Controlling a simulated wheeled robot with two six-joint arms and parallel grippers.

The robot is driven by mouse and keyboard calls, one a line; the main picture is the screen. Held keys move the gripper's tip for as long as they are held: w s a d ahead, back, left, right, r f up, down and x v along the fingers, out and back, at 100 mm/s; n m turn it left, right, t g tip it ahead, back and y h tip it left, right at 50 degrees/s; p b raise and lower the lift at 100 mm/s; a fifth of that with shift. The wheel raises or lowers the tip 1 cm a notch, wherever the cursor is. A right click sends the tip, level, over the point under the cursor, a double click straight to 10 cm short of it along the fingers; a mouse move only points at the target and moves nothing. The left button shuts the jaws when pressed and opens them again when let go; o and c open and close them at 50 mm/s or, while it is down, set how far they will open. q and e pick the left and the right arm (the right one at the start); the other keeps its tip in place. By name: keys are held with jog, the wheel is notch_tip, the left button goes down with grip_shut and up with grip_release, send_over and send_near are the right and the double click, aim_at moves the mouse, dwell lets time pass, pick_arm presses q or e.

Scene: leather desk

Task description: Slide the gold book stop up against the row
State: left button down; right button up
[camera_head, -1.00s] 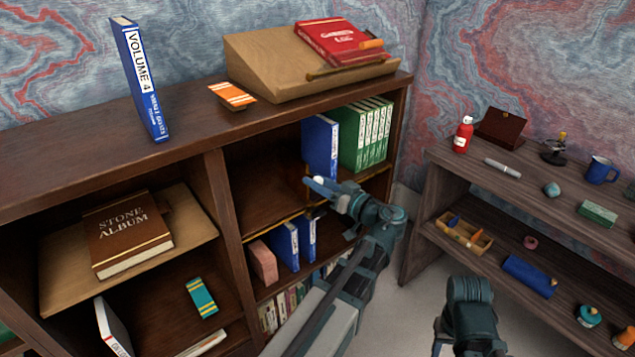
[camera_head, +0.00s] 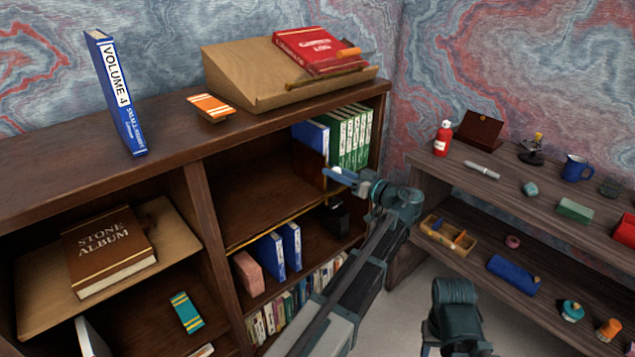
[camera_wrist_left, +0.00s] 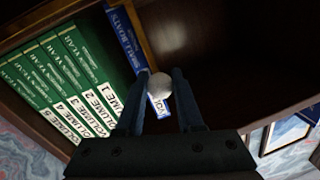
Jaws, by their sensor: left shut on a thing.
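The row stands at the right end of the upper shelf: several green volumes (camera_head: 350,138) and one blue book (camera_head: 312,133) at their left. In the left wrist view the green volumes (camera_wrist_left: 62,85) and the blue book (camera_wrist_left: 126,38) show spine-on. The gold book stop (camera_head: 308,166) is a brownish upright plate just left of the blue book, partly covering it. In the wrist view its gold edge (camera_wrist_left: 147,38) runs close beside the blue book; I cannot tell whether they touch. My left gripper (camera_head: 338,175) is shut on its pale round knob (camera_wrist_left: 159,84). My right gripper is out of view.
The upper shelf (camera_head: 250,200) is bare left of the stop. Blue books (camera_head: 281,250) and a pink block (camera_head: 248,272) stand on the shelf below. Volume 4 (camera_head: 118,95) stands on the cabinet top. A side shelf (camera_head: 480,180) holds small items at the right.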

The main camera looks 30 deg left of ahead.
pick_arm(q)
jog(key=w, duration=0.1)
jog(key=w+d, duration=0.1)
jog(key=w, duration=0.2)
jog(key=shift+d, duration=0.35)
jog(key=c, duration=0.5)
grip_release()
jog(key=shift+c, duration=0.2)
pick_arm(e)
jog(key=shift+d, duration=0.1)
